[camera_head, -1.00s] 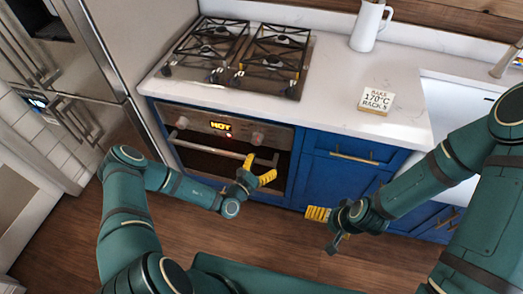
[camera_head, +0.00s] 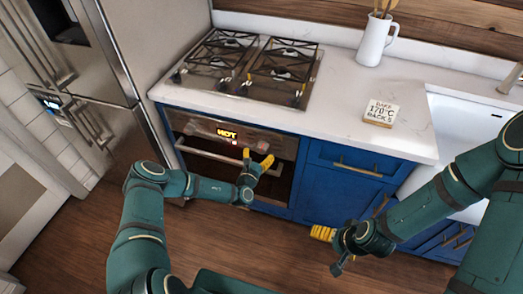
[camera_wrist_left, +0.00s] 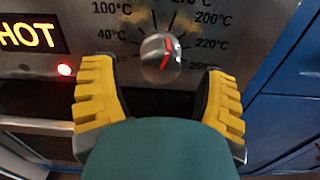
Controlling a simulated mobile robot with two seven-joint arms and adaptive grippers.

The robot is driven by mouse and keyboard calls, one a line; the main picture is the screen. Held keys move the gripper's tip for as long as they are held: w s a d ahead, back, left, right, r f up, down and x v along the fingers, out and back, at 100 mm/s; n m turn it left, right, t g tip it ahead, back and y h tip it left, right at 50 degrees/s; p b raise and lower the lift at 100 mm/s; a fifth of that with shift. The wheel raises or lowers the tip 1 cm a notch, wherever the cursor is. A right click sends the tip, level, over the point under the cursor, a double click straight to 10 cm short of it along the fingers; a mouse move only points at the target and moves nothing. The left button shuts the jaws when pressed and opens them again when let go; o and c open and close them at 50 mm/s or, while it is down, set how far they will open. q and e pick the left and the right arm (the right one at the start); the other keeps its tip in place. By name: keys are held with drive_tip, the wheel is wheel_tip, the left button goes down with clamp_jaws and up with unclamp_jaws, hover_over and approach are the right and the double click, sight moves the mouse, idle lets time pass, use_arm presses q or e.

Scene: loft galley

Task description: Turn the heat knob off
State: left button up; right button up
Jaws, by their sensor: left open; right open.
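The heat knob (camera_wrist_left: 161,57) is a round metallic dial with a red mark, on the oven's front panel. In the left wrist view it sits between the fingers of my left gripper, with temperature figures around it. The red mark points up and slightly right. My left gripper (camera_head: 257,161) is open, its yellow fingers either side of the knob with visible gaps. In the head view it is in front of the right part of the panel. My right gripper (camera_head: 322,232) is open and empty, low in front of the blue cabinets.
The oven display (camera_head: 227,133) reads HOT, and a red light (camera_wrist_left: 65,70) glows below it. The oven handle (camera_head: 205,154) runs below the panel. A hob (camera_head: 290,67), white jug (camera_head: 373,40) and a bake sign (camera_head: 381,112) are on the counter. The floor in front is clear.

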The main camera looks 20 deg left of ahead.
sight(260, 152)
use_arm(q)
drive_tip(key=shift+w, duration=1.65)
drive_tip(key=c, duration=1.2)
